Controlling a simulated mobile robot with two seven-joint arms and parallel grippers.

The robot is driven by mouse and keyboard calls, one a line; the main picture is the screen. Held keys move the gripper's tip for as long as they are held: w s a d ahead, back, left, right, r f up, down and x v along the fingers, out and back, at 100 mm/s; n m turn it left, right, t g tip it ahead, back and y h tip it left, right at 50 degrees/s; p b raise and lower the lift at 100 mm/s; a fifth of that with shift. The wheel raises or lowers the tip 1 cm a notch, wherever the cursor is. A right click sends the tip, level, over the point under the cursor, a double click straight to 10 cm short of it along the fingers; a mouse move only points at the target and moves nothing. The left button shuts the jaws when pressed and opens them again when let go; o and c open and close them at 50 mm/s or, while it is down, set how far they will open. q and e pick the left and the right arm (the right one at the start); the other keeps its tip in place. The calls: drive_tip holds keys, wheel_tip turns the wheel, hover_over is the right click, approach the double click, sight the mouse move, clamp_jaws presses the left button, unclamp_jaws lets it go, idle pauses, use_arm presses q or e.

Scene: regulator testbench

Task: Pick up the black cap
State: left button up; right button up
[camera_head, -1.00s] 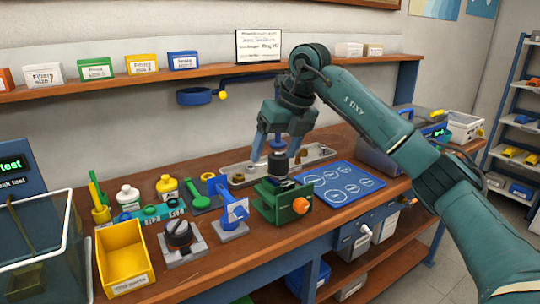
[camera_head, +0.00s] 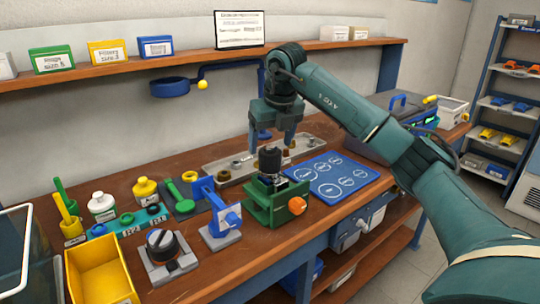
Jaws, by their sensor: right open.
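A black cylindrical part (camera_head: 270,162), which looks like the black cap, stands upright on the green vise (camera_head: 275,203) in the middle of the bench. I cannot tell whether it is one piece with what is below it. My right gripper (camera_head: 272,138) points down with its fingers apart, just above or behind the black part. Nothing shows held in it. My left gripper is out of view.
A grey tray (camera_head: 228,170) with small fittings lies behind the vise. A blue mat (camera_head: 332,178) lies to its right and a blue fixture (camera_head: 222,214) to its left. A yellow bin (camera_head: 100,277) stands front left. A shelf (camera_head: 180,66) runs along the wall.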

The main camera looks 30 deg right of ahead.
sight(270, 146)
drive_tip(key=x, duration=0.4)
drive_tip(key=shift+f, duration=0.4)
drive_tip(key=c, duration=1.1)
